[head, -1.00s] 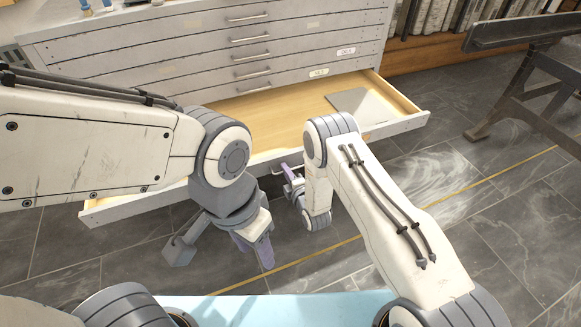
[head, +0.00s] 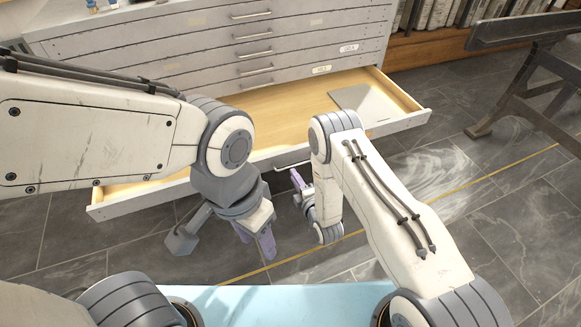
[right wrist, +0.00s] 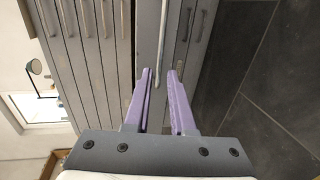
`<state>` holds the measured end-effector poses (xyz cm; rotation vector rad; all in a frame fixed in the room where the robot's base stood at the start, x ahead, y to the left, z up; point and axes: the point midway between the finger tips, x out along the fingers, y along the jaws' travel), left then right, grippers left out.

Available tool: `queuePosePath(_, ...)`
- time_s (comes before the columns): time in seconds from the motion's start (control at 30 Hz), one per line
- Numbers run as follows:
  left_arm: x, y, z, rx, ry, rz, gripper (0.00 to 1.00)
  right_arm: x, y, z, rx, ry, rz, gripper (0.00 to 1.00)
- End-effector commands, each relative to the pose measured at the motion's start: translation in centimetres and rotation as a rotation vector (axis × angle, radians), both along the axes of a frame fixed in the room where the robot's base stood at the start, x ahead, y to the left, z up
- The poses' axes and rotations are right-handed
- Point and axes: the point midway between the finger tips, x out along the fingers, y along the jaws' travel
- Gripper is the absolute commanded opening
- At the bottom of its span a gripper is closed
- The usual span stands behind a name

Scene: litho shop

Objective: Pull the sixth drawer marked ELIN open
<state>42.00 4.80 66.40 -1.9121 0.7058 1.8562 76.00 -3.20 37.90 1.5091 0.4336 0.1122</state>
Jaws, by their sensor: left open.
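The lowest visible drawer (head: 408,124) of the grey cabinet stands pulled far out, showing its pale wooden inside. Its handle (head: 293,165) is on the front face, partly hidden by my right arm. I cannot read a label on that front. My right gripper (head: 297,184) is just in front of the handle. In the right wrist view its purple fingers (right wrist: 160,76) are apart, with a handle bar (right wrist: 162,50) running up from between the tips; contact is unclear. My left gripper (head: 256,243) is open and empty, pointing down in front of the drawer.
Shut drawers with bar handles (head: 255,70) and small labels (head: 321,70) are above. A grey sheet (head: 364,103) lies inside the open drawer. A dark metal stand (head: 520,100) is at right. A light-blue surface (head: 290,300) is near me. The tiled floor between is clear.

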Motion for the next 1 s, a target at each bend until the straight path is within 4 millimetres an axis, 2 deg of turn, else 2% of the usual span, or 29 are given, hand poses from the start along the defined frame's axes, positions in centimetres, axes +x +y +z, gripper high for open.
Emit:
queuePosePath(0.1, 0.0, 0.0, 1.0, 0.0, 0.0, 0.0, 0.5, -2.0, -0.8, 0.6, -0.002, 0.004, -0.001, 0.23)
queuePosePath(0.3, 0.0, 0.0, 1.5, 0.0, 0.0, 0.0, 0.5, -3.7, -1.4, 0.9, -0.002, 0.002, 0.0, 0.23)
queuePosePath(0.87, 0.0, 0.0, 1.4, 0.0, 0.0, 0.0, 0.5, -3.9, -1.4, 0.9, 0.0, 0.001, 0.0, 0.23)
queuePosePath(1.0, 0.0, 0.0, 1.4, 0.0, 0.0, 0.0, 0.5, -3.0, -0.7, 1.7, 0.023, 0.037, 0.002, 0.23)
